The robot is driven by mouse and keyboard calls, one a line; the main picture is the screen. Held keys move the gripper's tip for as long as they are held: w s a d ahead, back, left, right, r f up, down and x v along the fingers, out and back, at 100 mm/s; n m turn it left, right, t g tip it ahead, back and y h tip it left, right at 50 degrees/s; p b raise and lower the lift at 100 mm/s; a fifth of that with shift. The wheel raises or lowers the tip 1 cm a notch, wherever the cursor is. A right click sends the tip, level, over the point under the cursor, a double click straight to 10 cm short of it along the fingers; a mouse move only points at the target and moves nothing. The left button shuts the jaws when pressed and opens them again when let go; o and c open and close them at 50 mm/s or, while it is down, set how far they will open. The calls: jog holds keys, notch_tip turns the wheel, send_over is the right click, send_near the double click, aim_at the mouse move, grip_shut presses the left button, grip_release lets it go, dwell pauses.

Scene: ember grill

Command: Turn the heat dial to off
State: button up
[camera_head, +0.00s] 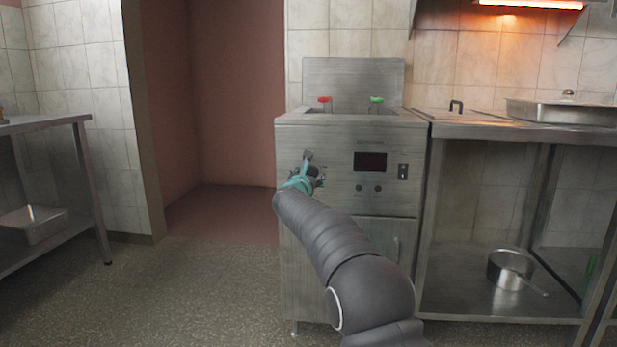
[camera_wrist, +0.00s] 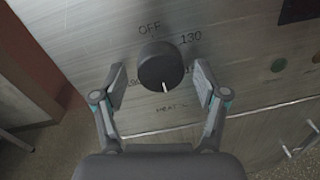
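In the head view my gripper (camera_head: 313,166) is in front of the left part of the fryer's panel, and the dial is mostly hidden there.
The steel fryer (camera_head: 343,207) has a dark display (camera_head: 370,161), two small buttons and a switch (camera_head: 403,171). Red-handled (camera_head: 324,101) and green-handled (camera_head: 377,101) baskets are on top. A steel table (camera_head: 480,128) adjoins at right. The floor at left is clear.

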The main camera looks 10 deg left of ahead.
jog(key=c, duration=0.9)
